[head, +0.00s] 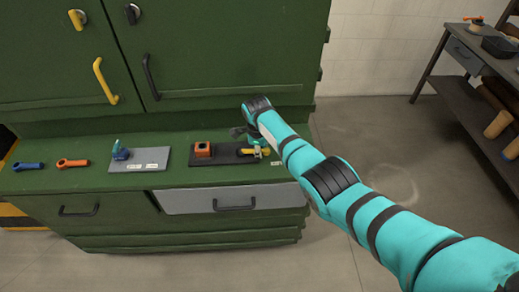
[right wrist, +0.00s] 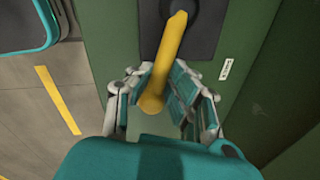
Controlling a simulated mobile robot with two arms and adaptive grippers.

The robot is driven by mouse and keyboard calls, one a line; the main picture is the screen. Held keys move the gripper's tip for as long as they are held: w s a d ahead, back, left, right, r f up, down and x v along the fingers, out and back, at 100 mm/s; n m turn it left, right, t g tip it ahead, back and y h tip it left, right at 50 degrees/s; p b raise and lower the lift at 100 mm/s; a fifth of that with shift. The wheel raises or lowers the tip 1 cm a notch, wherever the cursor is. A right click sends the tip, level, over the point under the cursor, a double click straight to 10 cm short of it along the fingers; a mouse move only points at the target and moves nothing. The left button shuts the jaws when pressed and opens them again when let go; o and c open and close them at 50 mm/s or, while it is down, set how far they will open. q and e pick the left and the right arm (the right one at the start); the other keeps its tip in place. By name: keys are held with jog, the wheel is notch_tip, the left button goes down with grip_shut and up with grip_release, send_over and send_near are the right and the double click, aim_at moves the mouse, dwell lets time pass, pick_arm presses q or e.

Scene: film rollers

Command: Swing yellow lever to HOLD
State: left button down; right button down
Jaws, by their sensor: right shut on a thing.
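The yellow lever (right wrist: 173,52) rises from a dark base plate (right wrist: 205,28) in the right wrist view. My right gripper (right wrist: 160,88) is shut on the lever's free end, with a finger on each side of it. In the head view, a small part of the yellow lever (head: 248,152) shows at the right end of the black plate (head: 228,158). My right gripper (head: 244,134) and forearm partly cover it there. A white label (right wrist: 226,69) sits beside the base plate; its text is too small to read. My left gripper is not in view.
An orange block (head: 203,149) stands on the black plate. Cabinet doors with a yellow handle (head: 105,81) rise behind.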

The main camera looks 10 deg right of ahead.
jog(key=shift+w+r, duration=0.25)
jog(key=shift+r, duration=0.1)
jog(key=c, duration=1.3)
grip_release()
jog(key=shift+c, duration=0.2)
jog(key=shift+o, duration=0.5)
jog(key=shift+s+f, duration=0.15)
notch_tip(320, 180, up, 12)
jog(key=s, duration=0.2)
jog(key=shift+a, duration=0.3)
jog(key=shift+s+f, duration=0.1)
jog(key=shift+f, duration=0.1)
